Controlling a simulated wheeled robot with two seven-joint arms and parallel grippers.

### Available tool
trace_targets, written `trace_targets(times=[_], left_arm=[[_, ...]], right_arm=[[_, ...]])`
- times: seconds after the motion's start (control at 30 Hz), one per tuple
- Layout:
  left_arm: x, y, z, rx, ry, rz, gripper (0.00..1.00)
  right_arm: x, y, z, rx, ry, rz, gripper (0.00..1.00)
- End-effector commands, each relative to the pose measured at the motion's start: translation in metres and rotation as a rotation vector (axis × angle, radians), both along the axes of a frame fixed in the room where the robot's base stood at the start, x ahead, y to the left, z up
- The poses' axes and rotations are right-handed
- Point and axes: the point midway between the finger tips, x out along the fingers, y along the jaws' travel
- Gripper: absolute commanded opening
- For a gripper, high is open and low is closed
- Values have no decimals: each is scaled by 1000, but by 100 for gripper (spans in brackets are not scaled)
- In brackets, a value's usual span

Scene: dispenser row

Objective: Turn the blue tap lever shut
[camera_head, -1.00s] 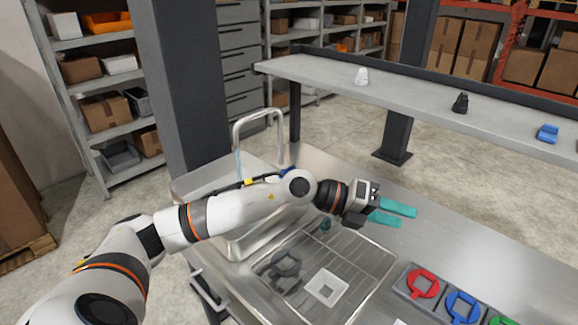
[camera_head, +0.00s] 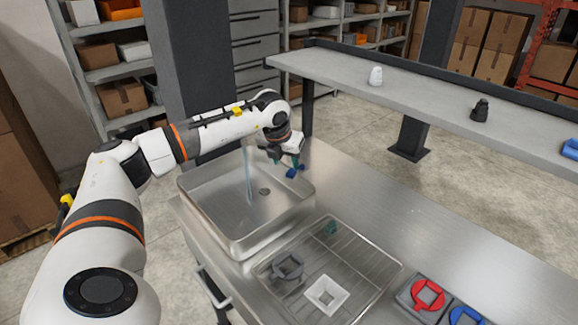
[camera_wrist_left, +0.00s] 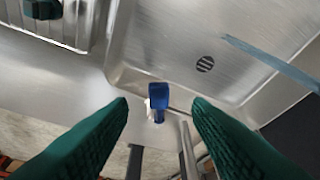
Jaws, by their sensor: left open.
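The blue tap lever (camera_head: 291,172) sits by the far right edge of the sink, partly hidden by my left gripper (camera_head: 286,163). In the left wrist view the blue lever (camera_wrist_left: 158,96) lies between and just beyond the two green fingertips of my left gripper (camera_wrist_left: 160,103). The gripper is open, and a gap shows on both sides of the lever. A thin stream of water (camera_head: 248,178) falls into the sink; it also shows in the left wrist view (camera_wrist_left: 268,58). My arm hides the tap's spout in the head view. My right gripper is not in view.
The steel sink (camera_head: 213,218) is left of a wire rack (camera_head: 349,239) holding a grey part (camera_head: 287,266) and a white square funnel (camera_head: 324,293). A raised shelf (camera_head: 430,97) runs behind the counter.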

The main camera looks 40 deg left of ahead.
Motion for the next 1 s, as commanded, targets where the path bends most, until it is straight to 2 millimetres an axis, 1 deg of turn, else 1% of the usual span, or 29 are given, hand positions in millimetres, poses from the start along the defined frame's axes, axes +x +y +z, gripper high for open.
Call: trace_targets(times=[0.03, 0.1, 0.3, 0.43, 0.7, 0.77, 0.9, 0.97, 1.0], left_arm=[[3, 1, -8, -1, 5, 0, 45], [8, 2, -19, -2, 3, 0, 45], [17, 5, -43, -2, 1, -2, 45], [20, 6, -50, -1, 0, -2, 45], [20, 6, -51, -1, -1, -2, 45], [20, 6, -51, -1, -1, -2, 36], [20, 6, -51, -1, -1, -2, 13], [20, 6, -51, -1, -1, -2, 3], [20, 6, -51, -1, -1, -2, 0]], right_arm=[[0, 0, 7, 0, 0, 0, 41], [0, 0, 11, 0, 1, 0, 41], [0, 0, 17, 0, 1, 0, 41], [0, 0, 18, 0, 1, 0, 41], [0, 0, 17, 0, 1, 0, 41], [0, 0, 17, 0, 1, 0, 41], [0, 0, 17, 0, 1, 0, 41], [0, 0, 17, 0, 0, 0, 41], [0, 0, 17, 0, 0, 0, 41]])
